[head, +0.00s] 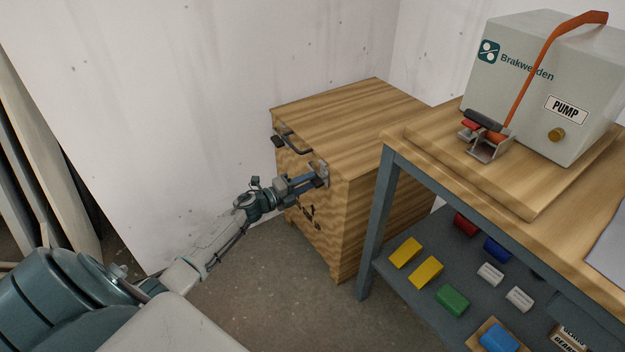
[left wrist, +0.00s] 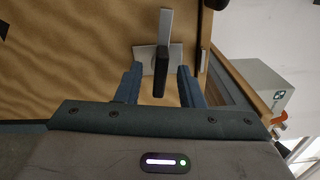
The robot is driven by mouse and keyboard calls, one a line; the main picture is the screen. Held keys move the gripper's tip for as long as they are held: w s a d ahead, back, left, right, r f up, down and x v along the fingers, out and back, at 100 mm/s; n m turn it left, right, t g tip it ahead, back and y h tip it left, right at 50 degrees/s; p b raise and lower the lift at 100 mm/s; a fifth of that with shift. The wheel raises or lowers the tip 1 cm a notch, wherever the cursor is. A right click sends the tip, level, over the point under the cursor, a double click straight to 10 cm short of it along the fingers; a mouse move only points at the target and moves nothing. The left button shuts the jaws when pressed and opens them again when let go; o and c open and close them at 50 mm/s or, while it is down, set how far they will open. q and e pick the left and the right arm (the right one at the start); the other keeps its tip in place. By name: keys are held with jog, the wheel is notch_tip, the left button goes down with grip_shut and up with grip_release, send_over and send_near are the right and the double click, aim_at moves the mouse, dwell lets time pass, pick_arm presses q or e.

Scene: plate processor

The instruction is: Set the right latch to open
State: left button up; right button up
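The wooden box (head: 370,115) stands against the wall in the head view, with latches on its front near the lid. The right latch (head: 324,170) is a metal plate with a lever, partly hidden by my left gripper (head: 312,182). In the left wrist view, the right latch (left wrist: 160,72) shows a grey plate, a metal bar and a black grip. The fingers of my left gripper (left wrist: 159,86) are open, one on each side of the black grip, with a visible gap on both sides. My right gripper is in neither view.
The left latch (head: 278,141) and a dark handle (head: 295,145) are on the same box. A workbench (head: 378,215) stands close to the right, carrying a pump unit (head: 545,85). Several coloured blocks lie on its lower shelf (head: 395,275). Floor is free before the box.

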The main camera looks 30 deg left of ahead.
pick_arm(q)
jog(key=v, duration=0.8)
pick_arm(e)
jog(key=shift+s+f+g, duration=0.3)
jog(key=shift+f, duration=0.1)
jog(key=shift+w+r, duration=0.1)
